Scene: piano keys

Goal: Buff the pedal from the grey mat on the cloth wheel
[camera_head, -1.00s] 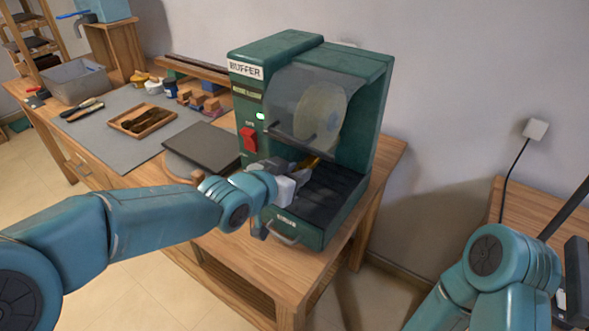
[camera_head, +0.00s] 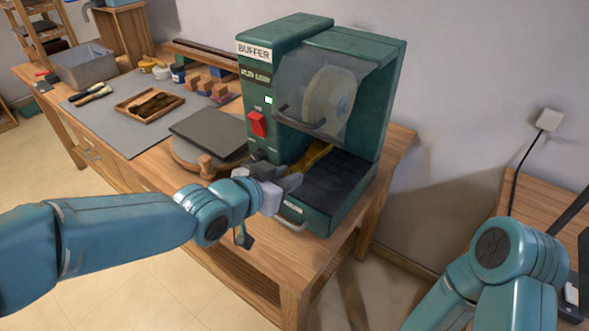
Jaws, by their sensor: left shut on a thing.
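The green buffer (camera_head: 310,32) stands on the wooden bench. Its pale cloth wheel (camera_head: 328,103) sits behind a clear guard. My left gripper (camera_head: 290,183) is at the buffer's open front, over the edge of the dark tray. It is shut on a golden pedal (camera_head: 319,153), which reaches in below the wheel; a gap shows between them. The grip itself is small and partly hidden. The grey mat (camera_head: 115,130) lies further left on the bench. My right arm shows at the lower right; its gripper is not clearly in view.
A red switch (camera_head: 257,124) and a small pale-lit lamp (camera_head: 268,100) are on the buffer's front. A dark slab (camera_head: 208,130) lies on a round stand beside it. A wooden tray (camera_head: 150,105) and grey bin (camera_head: 85,68) stand further left. A socket (camera_head: 548,119) is on the wall.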

